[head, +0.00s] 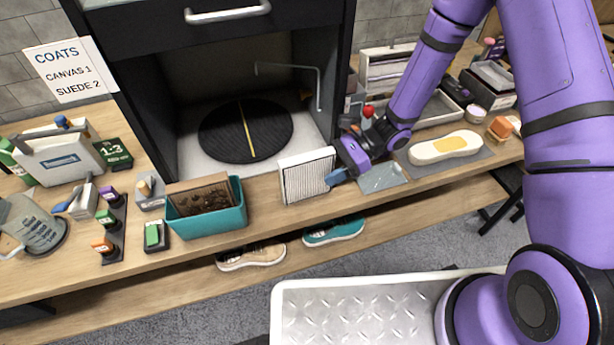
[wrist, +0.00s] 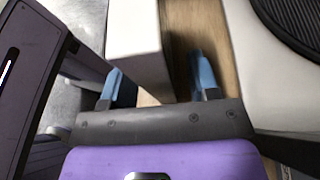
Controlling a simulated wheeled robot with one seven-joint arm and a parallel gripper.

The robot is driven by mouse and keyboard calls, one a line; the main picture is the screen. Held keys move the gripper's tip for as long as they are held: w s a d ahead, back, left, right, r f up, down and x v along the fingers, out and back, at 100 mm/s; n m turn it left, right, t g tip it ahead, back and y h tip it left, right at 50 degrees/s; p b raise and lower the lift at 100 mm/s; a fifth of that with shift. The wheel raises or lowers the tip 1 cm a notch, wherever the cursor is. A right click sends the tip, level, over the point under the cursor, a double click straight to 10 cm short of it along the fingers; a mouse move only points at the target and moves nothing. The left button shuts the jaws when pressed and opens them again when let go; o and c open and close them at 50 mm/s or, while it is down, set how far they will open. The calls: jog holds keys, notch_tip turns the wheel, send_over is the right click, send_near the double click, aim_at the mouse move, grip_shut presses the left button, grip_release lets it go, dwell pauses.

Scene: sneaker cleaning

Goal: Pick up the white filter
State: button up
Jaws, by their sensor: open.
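The white filter (head: 306,176) is a pleated panel in a white frame. It stands upright on the wooden bench, in front of the black cabinet's opening. My gripper (head: 337,177) is at its right end, with the blue fingertips close to the frame. In the wrist view the filter (wrist: 135,38) is a plain white block whose near end reaches toward the gap between the two blue fingers (wrist: 160,82). The jaws are open, with a gap on the right finger's side. Whether the left finger touches the filter cannot be told.
A teal bin (head: 208,222) with a brown block stands left of the filter. Behind it is the cabinet's black round turntable (head: 245,131). A grey mat (head: 380,178) and a white shoe sole (head: 445,147) lie to the right. Shoes (head: 333,230) rest on the lower shelf.

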jog(key=shift+s+a+f, duration=0.2)
jog(key=shift+a+f, duration=0.05)
jog(key=shift+a, duration=0.3)
grip_shut()
jog(key=shift+r, duration=0.15)
